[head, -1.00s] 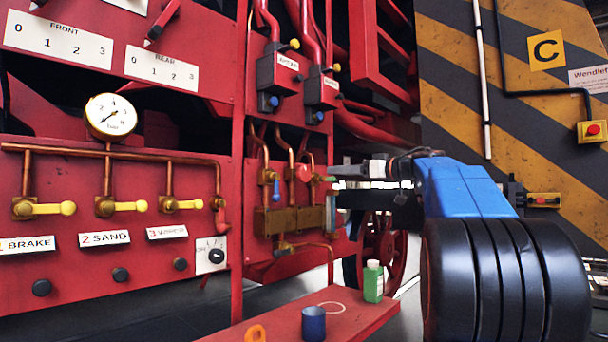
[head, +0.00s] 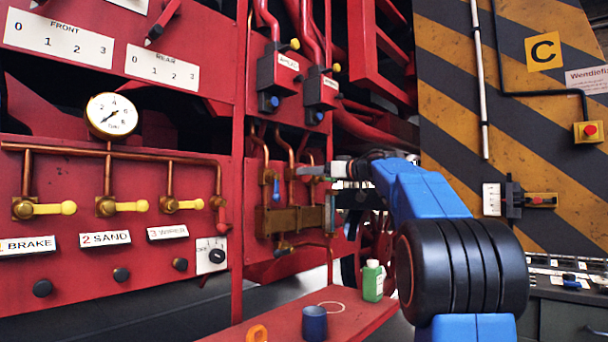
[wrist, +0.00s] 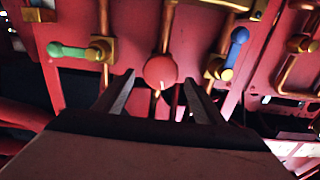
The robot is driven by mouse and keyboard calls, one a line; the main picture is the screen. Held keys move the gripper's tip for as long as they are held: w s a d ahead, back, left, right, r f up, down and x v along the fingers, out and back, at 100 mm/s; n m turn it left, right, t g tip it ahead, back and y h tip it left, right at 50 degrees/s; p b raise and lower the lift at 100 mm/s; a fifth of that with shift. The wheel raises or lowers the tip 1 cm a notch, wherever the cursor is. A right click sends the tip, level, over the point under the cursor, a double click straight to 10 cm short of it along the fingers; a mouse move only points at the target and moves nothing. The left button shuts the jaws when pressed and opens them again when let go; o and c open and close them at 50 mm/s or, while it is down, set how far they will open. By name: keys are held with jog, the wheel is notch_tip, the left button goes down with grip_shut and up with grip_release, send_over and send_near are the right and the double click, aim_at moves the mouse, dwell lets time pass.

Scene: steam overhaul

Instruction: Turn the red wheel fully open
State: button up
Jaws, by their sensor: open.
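The red wheel (wrist: 160,72) shows in the wrist view as a small round red knob with a pale pointer mark at its lower edge. It sits on a copper pipe on the red panel. My gripper (wrist: 159,79) is open, with one finger to each side of the wheel and nothing held. I cannot tell whether the fingertips reach around the wheel or stop just short of it. In the head view my gripper (head: 312,171) is at the valve panel and hides the wheel.
A green lever (wrist: 68,50) is left of the wheel and a blue lever (wrist: 235,52) is right of it, both close to the fingers. Below the panel, a red bench (head: 345,322) holds a green bottle (head: 372,281) and a blue cup (head: 314,323).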

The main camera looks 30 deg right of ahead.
jog(key=shift+x, duration=2.3)
jog(key=c, duration=1)
